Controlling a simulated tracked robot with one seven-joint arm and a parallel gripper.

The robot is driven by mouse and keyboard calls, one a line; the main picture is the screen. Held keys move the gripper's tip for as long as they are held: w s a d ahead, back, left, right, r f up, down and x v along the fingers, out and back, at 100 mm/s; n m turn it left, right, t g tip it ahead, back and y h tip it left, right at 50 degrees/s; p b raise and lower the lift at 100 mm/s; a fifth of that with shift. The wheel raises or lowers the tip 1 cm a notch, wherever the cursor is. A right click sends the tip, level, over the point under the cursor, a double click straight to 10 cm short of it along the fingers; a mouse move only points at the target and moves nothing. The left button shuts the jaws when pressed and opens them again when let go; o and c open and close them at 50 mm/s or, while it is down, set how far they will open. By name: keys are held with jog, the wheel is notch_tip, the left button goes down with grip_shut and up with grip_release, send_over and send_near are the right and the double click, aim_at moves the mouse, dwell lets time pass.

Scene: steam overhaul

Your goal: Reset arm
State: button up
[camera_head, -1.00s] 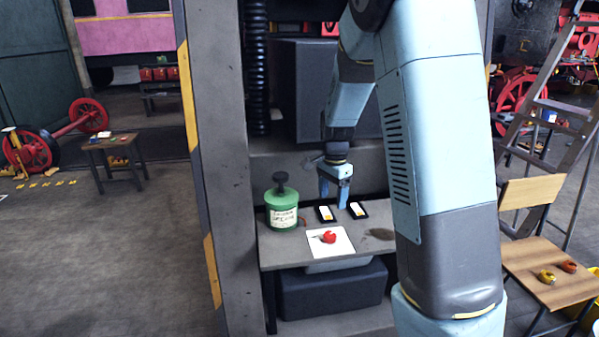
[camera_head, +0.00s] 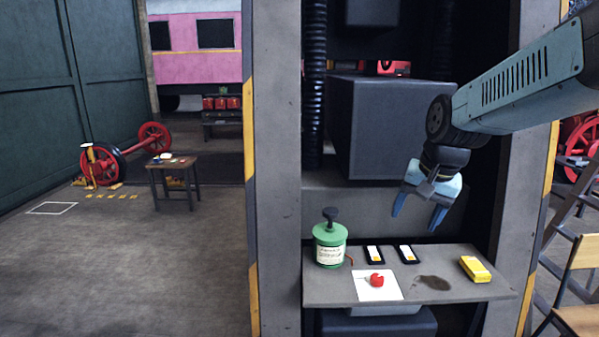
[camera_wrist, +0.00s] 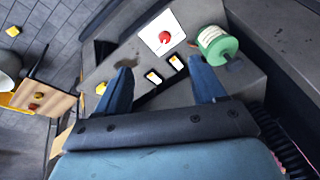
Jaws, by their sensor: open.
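My gripper (camera_head: 420,210) hangs above the grey shelf (camera_head: 330,290) in the head view, with its blue fingers apart and nothing between them. In the wrist view my gripper (camera_wrist: 160,90) is open too, with the shelf and its items beyond the fingertips. A green can (camera_head: 330,243) with a black knob stands at the shelf's left. A red object (camera_head: 376,280) lies on a white sheet (camera_head: 372,294). Two black-framed cards (camera_head: 375,255) (camera_head: 407,254) lie behind it. A yellow block (camera_head: 475,269) lies at the shelf's right end.
Grey posts (camera_head: 275,150) (camera_head: 520,120) with yellow stripes flank the bay. A dark box (camera_head: 400,130) stands behind my gripper. A wooden chair (camera_head: 580,290) and a ladder (camera_head: 560,220) are at the right. Open floor lies at the left, around a small table (camera_head: 173,164).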

jog(key=s+r+n+t, duration=0.1)
jog(key=s+n, duration=0.1)
jog(key=s, duration=0.4)
jog(key=s+r+n+t+h, duration=0.1)
jog(key=s+r+n, duration=0.1)
jog(key=s, duration=0.4)
jog(key=shift+s+a+r+n, duration=0.2)
jog(key=shift+s+r+n, duration=0.1)
jog(key=shift+n, duration=0.3)
